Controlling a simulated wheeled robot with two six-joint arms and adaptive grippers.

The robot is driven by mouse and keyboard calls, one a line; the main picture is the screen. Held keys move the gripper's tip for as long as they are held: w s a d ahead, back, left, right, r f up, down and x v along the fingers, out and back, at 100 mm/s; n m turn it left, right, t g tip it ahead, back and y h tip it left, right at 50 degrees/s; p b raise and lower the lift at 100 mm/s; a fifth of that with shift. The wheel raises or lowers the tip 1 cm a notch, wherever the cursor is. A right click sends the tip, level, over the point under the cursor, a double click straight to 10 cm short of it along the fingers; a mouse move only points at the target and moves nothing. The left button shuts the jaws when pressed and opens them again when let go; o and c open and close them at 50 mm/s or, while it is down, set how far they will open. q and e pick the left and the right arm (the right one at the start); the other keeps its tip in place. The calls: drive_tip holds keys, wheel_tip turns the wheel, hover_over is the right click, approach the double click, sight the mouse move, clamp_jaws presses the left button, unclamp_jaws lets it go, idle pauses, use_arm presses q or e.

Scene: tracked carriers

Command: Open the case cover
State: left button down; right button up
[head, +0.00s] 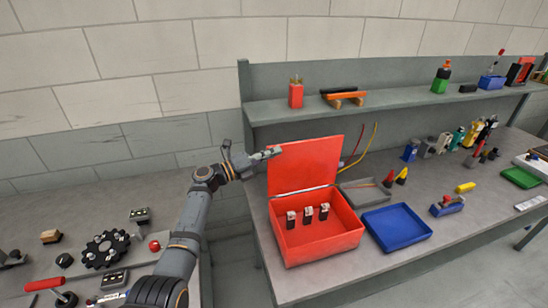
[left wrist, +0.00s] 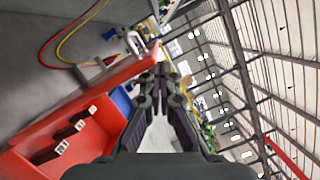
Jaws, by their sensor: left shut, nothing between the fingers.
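The red case (head: 338,238) stands on the right bench with its cover (head: 303,168) raised, near upright, at the back. Three small dark blocks with pale tops (head: 308,213) are inside. My left gripper (head: 266,154) is shut and empty at the cover's upper left corner. In the left wrist view its fingers (left wrist: 161,78) meet beside the end of the cover (left wrist: 95,92); I cannot tell whether they touch it. The open case (left wrist: 85,140) shows below, and a grey U-shaped piece (left wrist: 138,42) sits by the cover's edge. My right gripper is not in view.
A blue tray (head: 397,228) and a grey tray (head: 362,194) lie right of the case. A shelf (head: 390,106) runs above the bench. Red and yellow cables (head: 366,145) hang behind the cover. The left bench holds a dark wheel (head: 107,248) and tools.

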use_arm(q)
drive_tip(key=v, duration=1.2)
drive_tip(key=s+d+f+m+g+y, duration=0.1)
drive_tip(key=s+f+m+g+y, duration=0.55)
drive_tip(key=s+f+m, duration=1.45)
drive_tip(key=s+a+m+y, duration=1.15)
drive_tip(key=s+m, duration=0.25)
drive_tip(key=m, duration=0.2)
drive_tip(key=s+a+f+g+b, duration=0.1)
drive_tip(key=s+a+f, duration=0.1)
drive_tip(key=f, duration=1.4)
drive_tip(key=s+a+f+b, duration=0.1)
drive_tip(key=s+a+f, duration=0.1)
drive_tip(key=f, duration=1.3)
drive_tip(key=s+f+g, duration=0.1)
drive_tip(key=s+f, duration=1.3)
drive_tip(key=s, duration=0.3)
drive_tip(key=shift+a+f+h+b, duration=0.3)
drive_tip(key=shift+f+h, duration=0.05)
drive_tip(key=shift+h, duration=0.05)
